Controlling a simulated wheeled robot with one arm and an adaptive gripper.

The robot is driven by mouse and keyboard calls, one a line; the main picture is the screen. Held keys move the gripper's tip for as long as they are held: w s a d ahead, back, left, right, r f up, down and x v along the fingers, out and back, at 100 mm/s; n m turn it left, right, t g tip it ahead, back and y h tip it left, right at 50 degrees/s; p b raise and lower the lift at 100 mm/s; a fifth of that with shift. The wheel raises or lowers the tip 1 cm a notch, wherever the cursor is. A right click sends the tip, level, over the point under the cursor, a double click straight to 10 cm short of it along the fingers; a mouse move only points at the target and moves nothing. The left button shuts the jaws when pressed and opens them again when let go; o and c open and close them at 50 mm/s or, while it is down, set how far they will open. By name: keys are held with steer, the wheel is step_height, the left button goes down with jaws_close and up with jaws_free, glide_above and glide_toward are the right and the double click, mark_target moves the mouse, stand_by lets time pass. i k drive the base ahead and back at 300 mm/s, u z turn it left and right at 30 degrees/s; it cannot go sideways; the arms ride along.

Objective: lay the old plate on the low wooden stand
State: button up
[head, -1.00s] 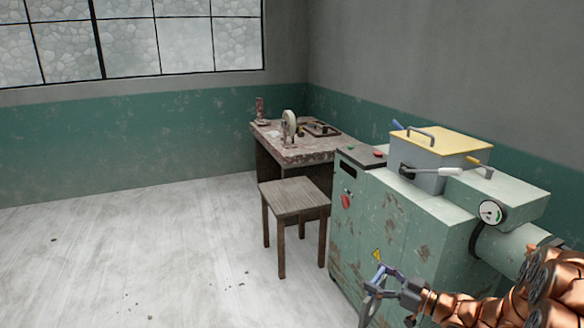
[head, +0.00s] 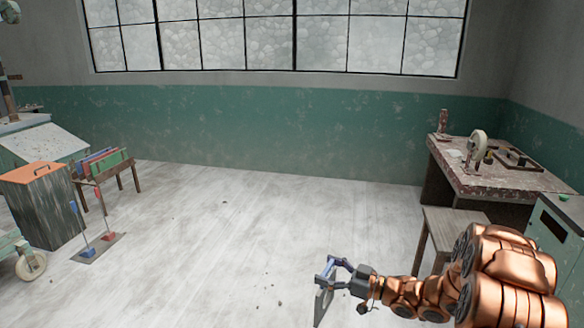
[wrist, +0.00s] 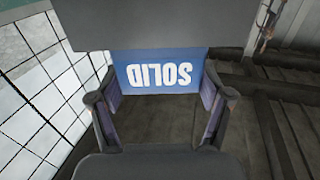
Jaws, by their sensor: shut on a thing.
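My gripper (head: 328,268) is in the lower middle of the head view, shut on a thin dark grey plate (head: 322,304) seen nearly edge-on. In the wrist view the plate (wrist: 160,24) spans the top, with a blue part reading SOLID upside down (wrist: 158,75) between the fingers (wrist: 160,98). A low wooden stand with a flat top (head: 450,224) is at the right, partly hidden by my arm. Its visible top is bare. A low wooden rack (head: 107,178) at the left holds upright blue, red and green pieces (head: 105,162).
A worn workbench (head: 490,178) with a wheel and tools is behind the stand. A green machine (head: 562,235) is at the right edge. At the left are an orange-lidded bin (head: 45,210) and a small floor piece with rods (head: 97,248). The middle floor is clear.

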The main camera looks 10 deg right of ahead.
mark_target(464, 229)
steer(key=u, duration=0.15)
steer(key=i, duration=1.5)
steer(key=z, duration=0.75)
steer(key=i, duration=1.2)
steer(key=z, duration=0.85)
